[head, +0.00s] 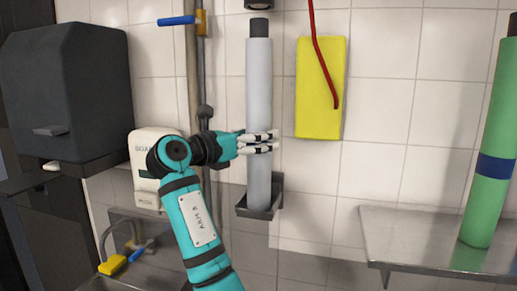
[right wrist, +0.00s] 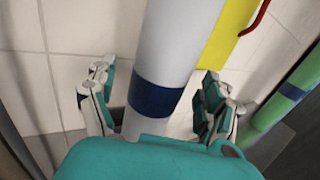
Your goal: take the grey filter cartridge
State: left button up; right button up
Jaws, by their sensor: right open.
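The grey filter cartridge (head: 259,85) is a tall pale cylinder with a dark top. It stands upright in a dark wall bracket (head: 255,211), below a dark fitting. My right gripper (head: 261,143) is at its lower middle, with the fingers level across it. In the right wrist view the gripper (right wrist: 157,100) is open, one finger on each side of the cartridge (right wrist: 178,45) with gaps visible. The cartridge's blue band lies between the fingers there; in the head view the fingers cover it. My left gripper is out of view.
A green cylinder (head: 493,145) with a blue band stands on a metal shelf (head: 410,240) at the right. A yellow panel (head: 320,105) with a red hose is right of the cartridge. A white dispenser (head: 145,190), pipes and a dark box (head: 68,90) are left.

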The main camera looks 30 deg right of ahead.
jog(key=shift+x, duration=0.95)
jog(key=shift+a, duration=0.2)
jog(key=c, duration=1.6)
jog(key=shift+r, duration=0.1)
grip_shut()
jog(key=shift+d, duration=0.1)
jog(key=shift+r, duration=0.1)
